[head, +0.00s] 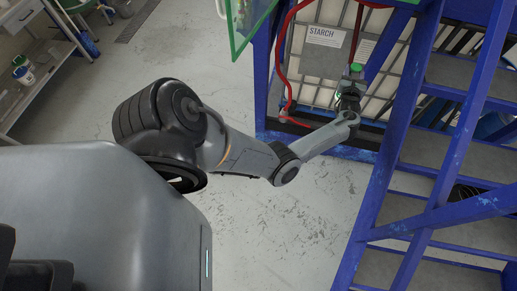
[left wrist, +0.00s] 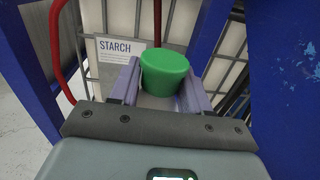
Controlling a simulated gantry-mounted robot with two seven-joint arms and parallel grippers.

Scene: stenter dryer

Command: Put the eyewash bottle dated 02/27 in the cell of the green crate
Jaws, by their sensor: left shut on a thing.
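A bottle with a green cap (head: 356,68) is held upright in my left gripper (head: 351,86), in front of the caged starch container. In the left wrist view the green cap (left wrist: 165,68) stands between the two fingers of my left gripper (left wrist: 158,98), which are shut on the bottle's pale body. Most of the body is hidden, and no date can be read. I cannot make out the green crate in either view. My right gripper is not in view.
A white sign reading STARCH (head: 325,36) hangs on the cage beside a red hose (head: 281,55). Blue steel stairs (head: 405,130) rise close on the right. A green-framed clear panel (head: 240,42) is at top. A shelf (head: 42,75) stands at left; open floor lies between.

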